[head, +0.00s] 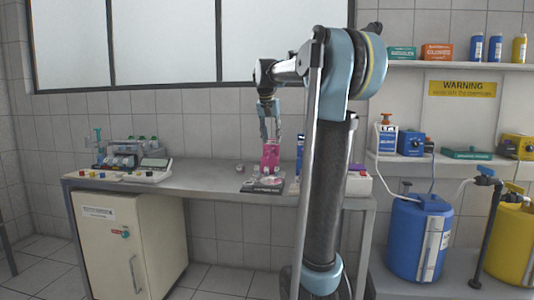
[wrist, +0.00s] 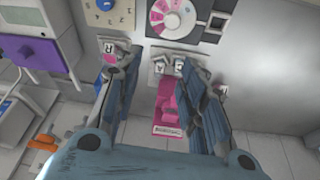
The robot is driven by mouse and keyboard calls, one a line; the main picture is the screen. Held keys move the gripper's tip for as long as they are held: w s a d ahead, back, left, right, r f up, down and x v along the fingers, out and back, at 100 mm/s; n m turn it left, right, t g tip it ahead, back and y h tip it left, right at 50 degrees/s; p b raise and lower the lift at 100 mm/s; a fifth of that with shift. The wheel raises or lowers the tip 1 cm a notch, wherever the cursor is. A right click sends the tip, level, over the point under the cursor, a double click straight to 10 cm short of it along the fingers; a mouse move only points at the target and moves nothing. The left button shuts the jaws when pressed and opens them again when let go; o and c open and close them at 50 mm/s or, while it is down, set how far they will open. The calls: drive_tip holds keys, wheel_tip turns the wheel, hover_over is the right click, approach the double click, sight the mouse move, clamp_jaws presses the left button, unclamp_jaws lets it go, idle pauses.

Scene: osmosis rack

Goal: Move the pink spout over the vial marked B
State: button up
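My gripper (head: 270,135) points down over the bench in the head view. In the wrist view its two fingers are spread wide, so my gripper (wrist: 157,75) is open. The pink spout (head: 270,157) stands just below the fingertips in the head view. In the wrist view the pink spout (wrist: 172,103) lies between the fingers, close to the right one, with a clear gap to the left one. I cannot tell whether the right finger touches it. Small lettered markers show near the fingertips, but I cannot read for sure which is B. The vials are hard to make out.
A white and pink dial (wrist: 172,18) is beyond the fingertips. Coloured-button equipment (head: 130,172) stands at the bench's left. The bench (head: 205,178) between is mostly clear.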

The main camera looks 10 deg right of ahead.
drive_tip(key=w+a+r+m, duration=0.1)
drive_tip(key=w+r, duration=0.2)
drive_tip(key=w, duration=0.4)
drive_tip(key=w+a+r+m, duration=0.1)
drive_tip(key=w+r, duration=0.2)
drive_tip(key=w, duration=0.4)
approach(269, 155)
drive_tip(key=shift+h, duration=0.3)
drive_tip(key=x, duration=0.5)
drive_tip(key=w+x, duration=0.1)
drive_tip(key=x, duration=0.1)
drive_tip(key=shift+w+a, duration=0.2)
drive_tip(key=shift+a, duration=0.1)
clamp_jaws()
